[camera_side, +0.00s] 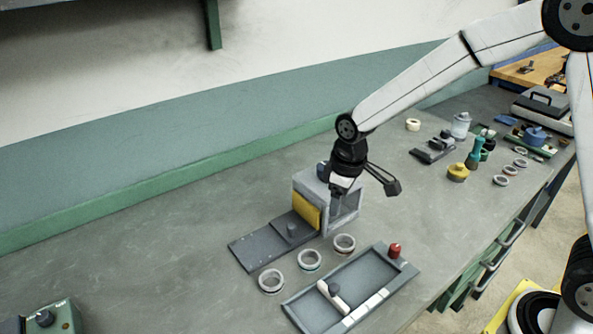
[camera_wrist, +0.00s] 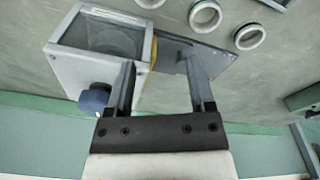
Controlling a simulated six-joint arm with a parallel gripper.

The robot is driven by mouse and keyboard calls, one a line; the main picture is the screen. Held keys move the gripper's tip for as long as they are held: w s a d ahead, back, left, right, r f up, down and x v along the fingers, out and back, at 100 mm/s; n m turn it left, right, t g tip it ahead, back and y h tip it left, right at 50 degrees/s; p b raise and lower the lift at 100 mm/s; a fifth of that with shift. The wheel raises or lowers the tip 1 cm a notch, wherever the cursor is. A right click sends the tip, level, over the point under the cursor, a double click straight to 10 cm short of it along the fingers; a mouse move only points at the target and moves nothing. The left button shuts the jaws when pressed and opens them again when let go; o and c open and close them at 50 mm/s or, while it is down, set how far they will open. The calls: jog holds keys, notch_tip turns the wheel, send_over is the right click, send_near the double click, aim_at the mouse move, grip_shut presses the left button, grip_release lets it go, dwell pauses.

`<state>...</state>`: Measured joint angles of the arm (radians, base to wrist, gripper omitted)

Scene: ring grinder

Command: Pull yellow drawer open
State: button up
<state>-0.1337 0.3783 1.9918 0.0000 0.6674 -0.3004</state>
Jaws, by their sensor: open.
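The yellow drawer front (camera_side: 307,211) is on the left face of a grey box (camera_side: 312,184), and it looks flush with the box. In the wrist view only a thin yellow edge (camera_wrist: 153,52) shows beside the box (camera_wrist: 72,68). My gripper (camera_side: 337,198) is at the box, near its top and open side, in the side view. In the wrist view my gripper (camera_wrist: 160,65) is open. One finger overlaps the box near the yellow edge, and the other is over the dark plate. Nothing is between the fingers. I cannot tell whether a finger touches the box.
A dark plate (camera_side: 257,249) with a small knob lies left of the box. Three rings (camera_side: 309,260) lie in front. A grey tray (camera_side: 365,281) with a red-topped piece is nearer. A blue knob (camera_wrist: 94,98) sticks out from the box. Bench left of the plate is clear.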

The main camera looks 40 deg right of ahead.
aim_at(291, 225)
jog(key=w+a+n, duration=0.1)
jog(key=w+a, duration=0.1)
jog(key=w+a+f+n, duration=0.1)
jog(key=w+a, duration=0.1)
jog(key=w, duration=0.1)
jog(key=w+a+n+g, duration=0.1)
jog(key=w+a+n, duration=0.1)
jog(key=w, duration=0.1)
jog(key=shift+a+f, duration=0.3)
jog(key=shift+a, duration=0.1)
jog(key=shift+f, duration=3.85)
grip_shut()
